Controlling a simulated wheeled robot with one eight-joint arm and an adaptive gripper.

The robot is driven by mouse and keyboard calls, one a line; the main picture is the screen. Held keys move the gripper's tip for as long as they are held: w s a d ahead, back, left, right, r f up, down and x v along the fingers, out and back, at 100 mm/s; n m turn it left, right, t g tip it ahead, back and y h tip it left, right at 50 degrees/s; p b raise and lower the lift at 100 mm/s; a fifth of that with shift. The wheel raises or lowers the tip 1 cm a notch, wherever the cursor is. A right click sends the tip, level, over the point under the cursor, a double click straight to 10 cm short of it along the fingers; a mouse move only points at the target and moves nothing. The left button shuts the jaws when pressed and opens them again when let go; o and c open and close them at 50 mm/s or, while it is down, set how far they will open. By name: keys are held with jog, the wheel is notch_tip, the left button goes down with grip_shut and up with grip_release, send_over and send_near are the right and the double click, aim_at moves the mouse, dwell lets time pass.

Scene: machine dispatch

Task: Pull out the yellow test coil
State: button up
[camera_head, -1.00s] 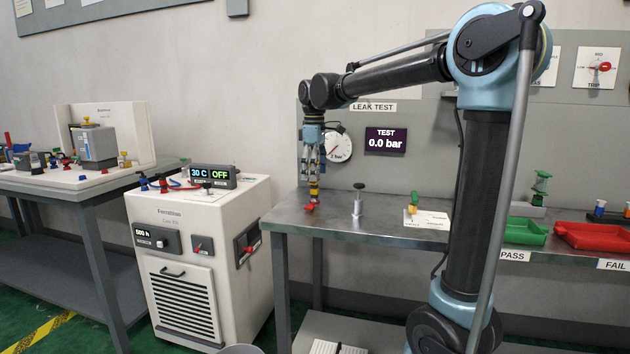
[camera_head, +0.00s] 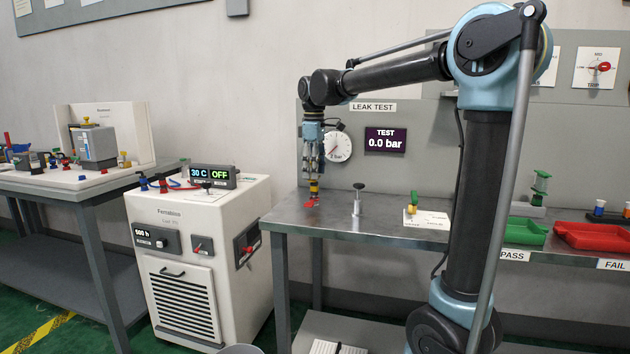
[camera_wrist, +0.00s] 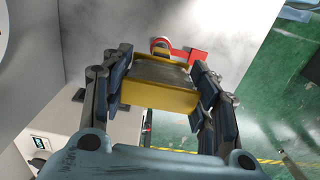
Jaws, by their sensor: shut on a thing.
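The yellow test coil (camera_wrist: 158,97), a yellow block with a dark grey top, sits between the two fingers of my gripper (camera_wrist: 160,80) in the wrist view. The fingers are shut on its sides. In the head view my gripper (camera_head: 313,172) points straight down at the left end of the leak test bench, with the coil (camera_head: 314,184) at its tips. A red lever-like part (camera_head: 311,203) shows just below the coil, and beyond it in the wrist view (camera_wrist: 190,55). Whether the coil still sits on a stem there is hidden.
A small post with a dark knob (camera_head: 358,199) and a white plate with a yellow-green part (camera_head: 426,220) stand to the right. Green (camera_head: 524,232) and red trays (camera_head: 590,236) lie farther right. A white cabinet (camera_head: 205,260) stands left, across a gap.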

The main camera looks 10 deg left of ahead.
jog(key=shift+r, duration=4.35)
